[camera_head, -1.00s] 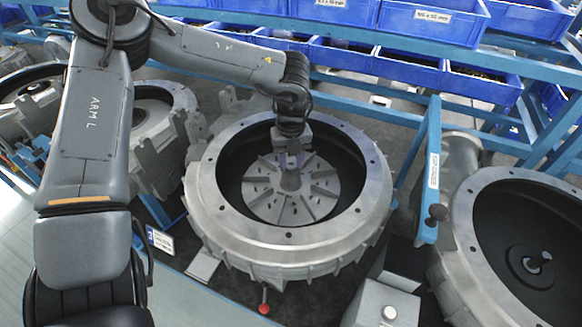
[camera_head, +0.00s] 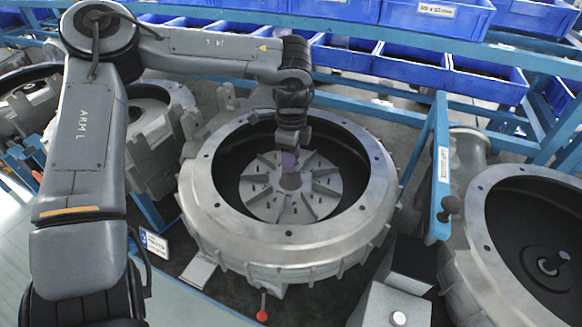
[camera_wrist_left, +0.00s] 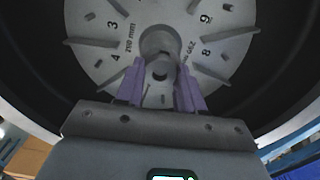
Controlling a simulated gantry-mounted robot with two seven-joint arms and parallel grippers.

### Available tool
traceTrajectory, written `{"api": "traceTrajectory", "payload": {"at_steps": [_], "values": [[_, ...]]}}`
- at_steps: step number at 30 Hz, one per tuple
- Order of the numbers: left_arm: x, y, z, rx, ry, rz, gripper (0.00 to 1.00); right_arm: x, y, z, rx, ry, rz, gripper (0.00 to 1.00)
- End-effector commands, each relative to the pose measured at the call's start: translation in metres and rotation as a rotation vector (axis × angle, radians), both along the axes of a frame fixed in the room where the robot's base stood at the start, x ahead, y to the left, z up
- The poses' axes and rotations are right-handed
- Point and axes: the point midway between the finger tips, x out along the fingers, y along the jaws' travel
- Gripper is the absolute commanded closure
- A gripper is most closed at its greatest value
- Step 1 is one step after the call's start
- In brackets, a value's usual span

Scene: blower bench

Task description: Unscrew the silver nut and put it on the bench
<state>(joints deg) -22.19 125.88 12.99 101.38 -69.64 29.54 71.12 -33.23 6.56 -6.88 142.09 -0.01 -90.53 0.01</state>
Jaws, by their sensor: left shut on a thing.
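The blower housing (camera_head: 290,248) stands open in the middle of the head view, a grey metal ring around a dark inside. Its grey finned impeller (camera_head: 262,203) has a raised hub at the centre. My left gripper (camera_head: 289,166) points down onto this hub from above. In the left wrist view, its purple fingers (camera_wrist_left: 161,82) stand on both sides of the small silver nut (camera_wrist_left: 160,71) at the hub and are shut on it. The nut is mostly hidden by the fingers in the head view. My right gripper is not in view.
Blue bins (camera_head: 407,68) line the blue rack at the back. A second housing (camera_head: 480,235) is at the right, beyond a blue post with a dark knob. A grey box with a white button (camera_head: 399,317) stands in front. More castings sit at the left.

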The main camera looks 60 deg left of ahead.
Motion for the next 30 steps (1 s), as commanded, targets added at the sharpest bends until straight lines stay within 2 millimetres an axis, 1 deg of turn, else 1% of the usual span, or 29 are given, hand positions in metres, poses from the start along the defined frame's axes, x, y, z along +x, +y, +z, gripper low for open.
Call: {"api": "traceTrajectory", "payload": {"at_steps": [1, 12, 30], "values": [[0.000, 0.000, -0.002, -0.001, -0.001, 0.046, 0.96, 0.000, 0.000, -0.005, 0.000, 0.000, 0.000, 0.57], [0.000, 0.000, -0.002, 0.000, -0.001, 0.377, 0.96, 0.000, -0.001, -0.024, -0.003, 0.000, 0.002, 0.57], [0.000, 0.000, -0.001, -0.001, -0.002, 0.838, 0.96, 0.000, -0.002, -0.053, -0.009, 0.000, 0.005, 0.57]]}}
